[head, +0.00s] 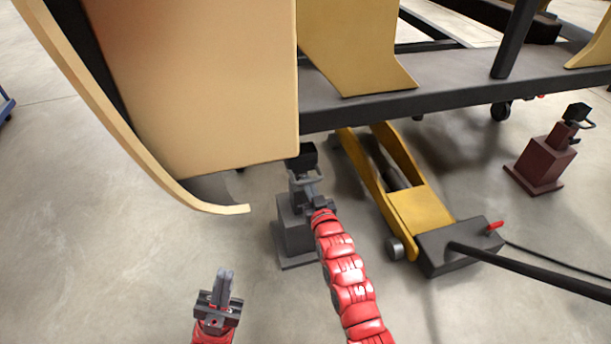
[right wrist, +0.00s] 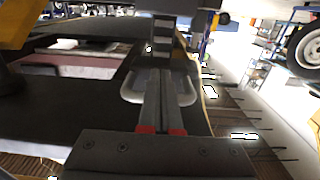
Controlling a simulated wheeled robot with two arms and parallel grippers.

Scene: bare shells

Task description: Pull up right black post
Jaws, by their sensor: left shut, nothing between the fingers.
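A black-topped post (head: 302,160) with a grey loop handle (head: 310,179) rises from a dark grey stand (head: 293,232) beside the yellow jack. My right gripper (head: 313,191) is at this handle. In the right wrist view its two fingers (right wrist: 161,100) lie nearly together across the middle of the loop handle (right wrist: 187,96), seemingly shut on its bar; the gripped part is hidden. The post (right wrist: 175,25) stands just beyond the fingertips. My left gripper (head: 226,274) is shut and empty, low in the head view, apart from the stand.
A tan curved shell panel (head: 215,90) hangs over the left, its lower edge close to the post. A dark frame beam (head: 400,105) runs behind. A yellow floor jack (head: 420,205) with a black handle is on the right. A dark red stand (head: 541,162) is farther right.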

